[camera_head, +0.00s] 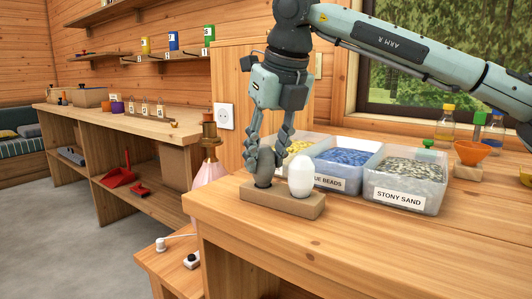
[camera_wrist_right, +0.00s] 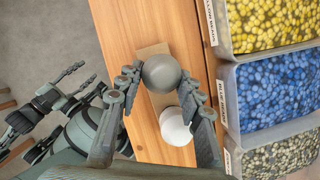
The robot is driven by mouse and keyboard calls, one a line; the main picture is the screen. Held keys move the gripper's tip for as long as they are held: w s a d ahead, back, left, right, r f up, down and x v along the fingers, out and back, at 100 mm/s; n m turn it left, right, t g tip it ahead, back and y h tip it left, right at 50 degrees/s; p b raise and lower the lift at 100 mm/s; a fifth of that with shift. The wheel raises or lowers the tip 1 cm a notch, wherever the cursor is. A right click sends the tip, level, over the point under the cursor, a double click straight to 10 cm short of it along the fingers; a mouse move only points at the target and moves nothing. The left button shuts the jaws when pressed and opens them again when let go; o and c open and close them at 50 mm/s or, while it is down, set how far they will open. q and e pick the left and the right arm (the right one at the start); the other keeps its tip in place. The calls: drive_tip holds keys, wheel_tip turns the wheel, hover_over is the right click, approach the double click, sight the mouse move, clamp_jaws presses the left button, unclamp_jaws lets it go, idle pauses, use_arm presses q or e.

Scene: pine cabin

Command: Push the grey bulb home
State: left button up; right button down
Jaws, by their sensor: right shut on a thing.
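The grey bulb (camera_head: 263,181) is at the left end of a wooden block (camera_head: 312,205); it also shows in the right wrist view (camera_wrist_right: 161,73). My right gripper (camera_head: 264,170) points down and is shut on the grey bulb, one finger on each side. The bulb's base is hidden, so I cannot tell how deep it sits. A white bulb (camera_head: 301,176) stands upright in the same block, to the right; the right wrist view shows it too (camera_wrist_right: 175,126). My left gripper (camera_wrist_right: 50,105) shows only in the right wrist view, away from the block, fingers apart and empty.
Bins of yellow beads (camera_head: 298,146), blue beads (camera_head: 342,160) and stony sand (camera_head: 410,181) stand close behind the block. An orange funnel (camera_head: 473,152) and bottles are at the right. The bench top (camera_head: 400,240) in front is clear.

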drive_tip(key=shift+f, duration=0.25)
drive_tip(key=c, duration=0.9)
unclamp_jaws()
drive_tip(key=shift+r, duration=0.1)
